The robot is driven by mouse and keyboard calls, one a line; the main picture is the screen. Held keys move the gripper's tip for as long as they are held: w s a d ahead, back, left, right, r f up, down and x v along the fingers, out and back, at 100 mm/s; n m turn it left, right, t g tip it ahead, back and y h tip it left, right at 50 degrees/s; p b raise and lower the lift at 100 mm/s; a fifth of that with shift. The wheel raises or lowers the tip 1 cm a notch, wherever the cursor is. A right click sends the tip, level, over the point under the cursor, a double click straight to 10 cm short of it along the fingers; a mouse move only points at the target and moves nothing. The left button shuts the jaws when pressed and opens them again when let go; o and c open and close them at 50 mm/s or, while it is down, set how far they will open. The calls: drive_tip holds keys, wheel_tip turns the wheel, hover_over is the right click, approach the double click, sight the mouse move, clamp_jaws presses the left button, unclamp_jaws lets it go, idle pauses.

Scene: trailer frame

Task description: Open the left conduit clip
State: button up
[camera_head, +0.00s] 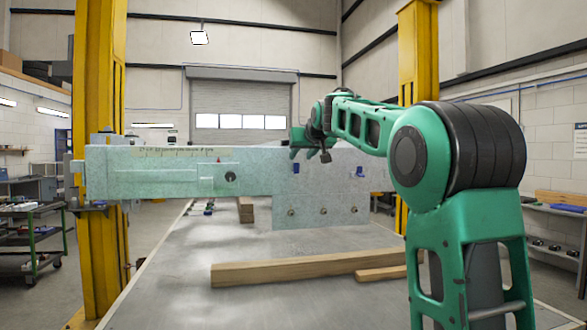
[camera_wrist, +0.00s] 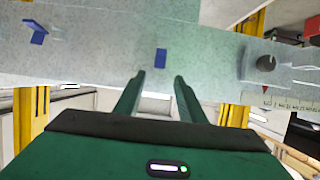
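Two small blue conduit clips sit on the pale, speckled frame plate (camera_head: 320,200). The left clip (camera_head: 295,167) is just below my gripper in the head view. In the wrist view this left clip (camera_wrist: 161,57) shows as a plain upright blue rectangle just beyond my fingertips, centred between them. The right clip (camera_head: 360,171) shows at the left of the wrist view (camera_wrist: 36,31), with an angled part standing off. My gripper (camera_wrist: 159,77) is open and empty, its two fingers apart. Whether they touch the left clip cannot be told.
A round dark knob (camera_head: 230,176) is on the long arm of the frame, left of the clips. Several round holes or bolts line the plate's lower edge. Wooden beams (camera_head: 300,268) lie on the grey table below. Yellow posts (camera_head: 97,150) stand at both sides.

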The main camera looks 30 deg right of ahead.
sight(296, 168)
drive_tip(key=x, duration=0.8)
drive_tip(key=shift+w+d+f, duration=0.1)
drive_tip(key=shift+w+f, duration=0.1)
drive_tip(key=shift+w, duration=0.05)
clamp_jaws()
